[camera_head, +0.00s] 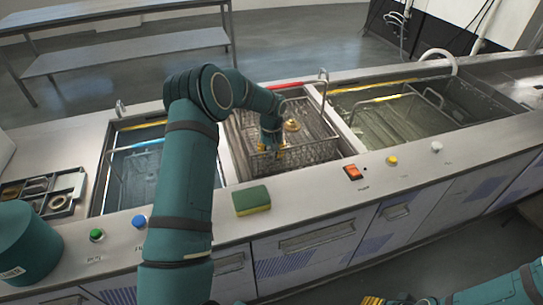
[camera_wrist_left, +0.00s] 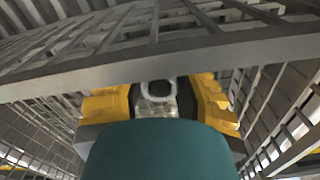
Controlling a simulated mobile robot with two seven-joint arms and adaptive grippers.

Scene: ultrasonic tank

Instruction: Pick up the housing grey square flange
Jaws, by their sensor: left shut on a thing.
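In the left wrist view, a light grey housing with a dark round opening (camera_wrist_left: 156,106) sits between the yellow fingers of my left gripper (camera_wrist_left: 157,96). The gripper is shut on it. My arm hides its lower part, so its flange shape cannot be made out. In the head view, my left gripper (camera_head: 272,150) reaches down into the wire basket (camera_head: 318,151) in the middle tank; the housing is not distinguishable there. My right gripper (camera_head: 385,300) is at the bottom edge, partly cut off; its jaws are unclear.
A brass-coloured part (camera_head: 292,125) lies in the basket. The basket's bars are close around the left gripper. Tanks lie left (camera_head: 112,170) and right (camera_head: 352,116). A green-yellow sponge (camera_head: 252,199) and a red switch (camera_head: 353,172) sit on the front ledge. A parts tray (camera_head: 77,190) stands left.

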